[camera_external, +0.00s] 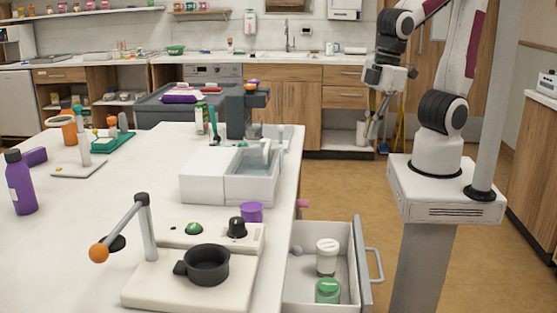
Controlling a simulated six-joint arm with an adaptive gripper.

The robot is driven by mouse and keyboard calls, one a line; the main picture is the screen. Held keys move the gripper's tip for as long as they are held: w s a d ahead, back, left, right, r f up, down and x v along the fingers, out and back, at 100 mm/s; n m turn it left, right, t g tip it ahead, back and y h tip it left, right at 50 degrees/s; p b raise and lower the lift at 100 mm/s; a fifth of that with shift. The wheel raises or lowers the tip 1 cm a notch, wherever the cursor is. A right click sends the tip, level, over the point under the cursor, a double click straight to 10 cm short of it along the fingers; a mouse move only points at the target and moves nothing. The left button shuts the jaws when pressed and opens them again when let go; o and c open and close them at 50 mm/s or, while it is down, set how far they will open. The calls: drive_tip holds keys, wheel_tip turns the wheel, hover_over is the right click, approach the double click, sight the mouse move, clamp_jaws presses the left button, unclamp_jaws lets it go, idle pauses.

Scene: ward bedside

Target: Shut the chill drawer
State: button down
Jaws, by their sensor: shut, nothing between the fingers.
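The chill drawer (357,262) is pulled out from the right side of the white table, at the lower right of the view. It has pale walls and a grey bar handle (375,265) on its outer front. Inside stand a white-lidded jar (327,257) and a green-lidded jar (328,291).
The table (95,235) carries a white box with a clear part (210,175), a device with a black cup (207,265), a purple cup (251,212) and a purple bottle (20,185). Open floor (335,190) lies between the table and my base.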

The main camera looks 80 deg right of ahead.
drive_tip(key=s+a+f+n+t, duration=0.1)
drive_tip(key=s+a+f+n, duration=0.3)
drive_tip(key=a+f+n, duration=0.7)
drive_tip(key=s+a+f+n+t, duration=0.1)
drive_tip(key=s+a+f+n, duration=0.4)
drive_tip(key=a+f+n, duration=0.6)
drive_tip(key=shift+a+n+t, duration=0.3)
drive_tip(key=shift+a+n, duration=2.9)
drive_tip(key=shift+a, duration=0.4)
drive_tip(key=shift+f, duration=0.25)
drive_tip(key=w+f, duration=0.7)
drive_tip(key=f, duration=0.2)
drive_tip(key=shift+w, duration=0.3)
drive_tip(key=shift+w, duration=0.1)
